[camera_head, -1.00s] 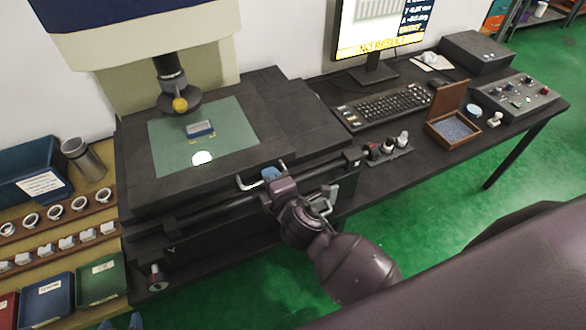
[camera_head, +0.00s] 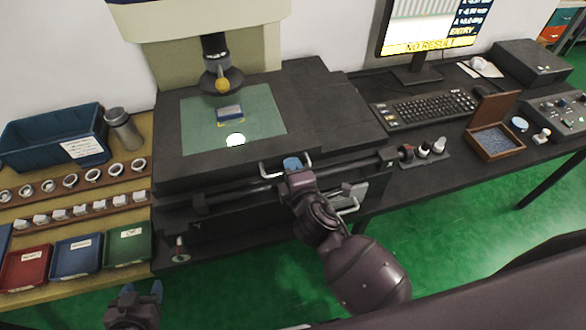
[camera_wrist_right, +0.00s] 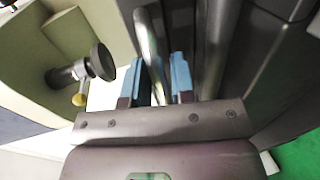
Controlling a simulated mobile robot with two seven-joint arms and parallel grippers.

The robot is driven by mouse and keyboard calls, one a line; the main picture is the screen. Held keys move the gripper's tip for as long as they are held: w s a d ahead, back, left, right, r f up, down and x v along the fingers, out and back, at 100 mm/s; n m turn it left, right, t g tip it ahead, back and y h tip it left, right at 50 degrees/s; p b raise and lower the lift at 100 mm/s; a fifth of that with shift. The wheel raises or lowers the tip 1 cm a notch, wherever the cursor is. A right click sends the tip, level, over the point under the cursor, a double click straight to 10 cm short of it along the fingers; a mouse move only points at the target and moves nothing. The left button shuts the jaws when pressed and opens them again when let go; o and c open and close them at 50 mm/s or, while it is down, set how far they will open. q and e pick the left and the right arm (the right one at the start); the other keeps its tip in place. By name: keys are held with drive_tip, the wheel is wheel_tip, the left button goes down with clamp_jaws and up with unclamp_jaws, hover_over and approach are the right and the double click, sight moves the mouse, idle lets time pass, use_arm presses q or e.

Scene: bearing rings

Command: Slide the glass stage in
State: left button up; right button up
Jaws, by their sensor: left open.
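The glass stage (camera_head: 200,131) is a greenish pane set in the dark top of the measuring machine. A small blue-grey block (camera_head: 229,113) lies on it below the lens, with a bright light spot in front. A metal handle (camera_head: 267,170) sticks out at the stage's front edge. My right gripper (camera_head: 292,163) is at this handle. My left gripper (camera_head: 143,290) is open and empty, low at the left, apart from the machine.
The lens (camera_head: 219,78) hangs above the glass. Left are ring racks (camera_head: 75,181), a blue bin (camera_head: 50,135), a metal canister (camera_head: 122,128) and small coloured trays (camera_head: 77,255). Right are a keyboard (camera_head: 425,108), a wooden box (camera_head: 493,140) and a control panel (camera_head: 560,115). Green floor is open in front.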

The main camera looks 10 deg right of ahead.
drive_tip(key=a+v, duration=0.1)
drive_tip(key=v, duration=0.9)
drive_tip(key=shift+s+d, duration=0.4)
drive_tip(key=shift+d, duration=0.05)
drive_tip(key=shift+r, duration=0.1)
